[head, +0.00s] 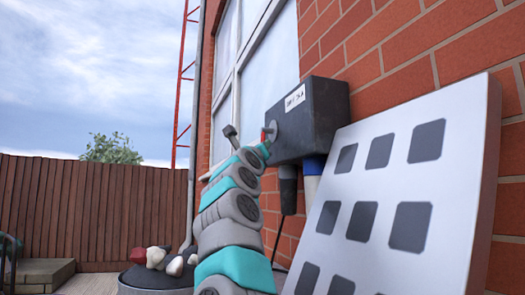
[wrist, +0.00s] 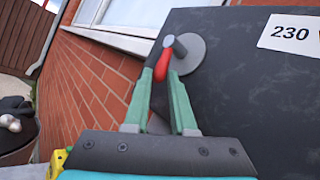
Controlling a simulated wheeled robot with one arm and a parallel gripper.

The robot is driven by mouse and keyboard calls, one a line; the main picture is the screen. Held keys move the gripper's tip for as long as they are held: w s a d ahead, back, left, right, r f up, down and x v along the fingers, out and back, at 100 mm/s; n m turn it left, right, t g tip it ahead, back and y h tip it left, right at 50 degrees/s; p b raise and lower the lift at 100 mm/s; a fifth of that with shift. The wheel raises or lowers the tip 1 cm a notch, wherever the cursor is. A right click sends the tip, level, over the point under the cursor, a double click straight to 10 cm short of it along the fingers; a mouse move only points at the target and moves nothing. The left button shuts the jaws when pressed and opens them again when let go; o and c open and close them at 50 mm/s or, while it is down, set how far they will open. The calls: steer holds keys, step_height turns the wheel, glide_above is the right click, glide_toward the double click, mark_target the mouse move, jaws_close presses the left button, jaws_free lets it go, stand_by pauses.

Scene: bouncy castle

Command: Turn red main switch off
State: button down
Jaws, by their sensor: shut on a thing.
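The red main switch (wrist: 162,66) is a curved red handle on a grey round base (wrist: 190,53). It sits on the left part of the face of a dark box (wrist: 255,100) on the brick wall. In the wrist view my gripper (wrist: 164,75) has its two green fingers closed around the red handle. In the head view the dark box (head: 315,120) shows in the middle, with my gripper (head: 264,142) at its left side. Only a little red of the switch (head: 264,135) shows there, as my gripper covers most of it.
A white panel with dark square holes (head: 395,200) leans close by at the right. Grey and blue plugs (head: 312,167) hang under the box. A dark round container with stones (head: 160,275) stands at the lower left. A wooden fence (head: 90,205) is behind.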

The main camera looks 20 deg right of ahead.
stand_by(0.3)
steer(key=c, duration=0.7)
jaws_free()
steer(key=shift+c, duration=0.2)
steer(key=b+v, duration=0.7)
steer(key=shift+s+a, duration=0.25)
steer(key=shift+s, duration=0.05)
steer(key=shift+f, duration=0.1)
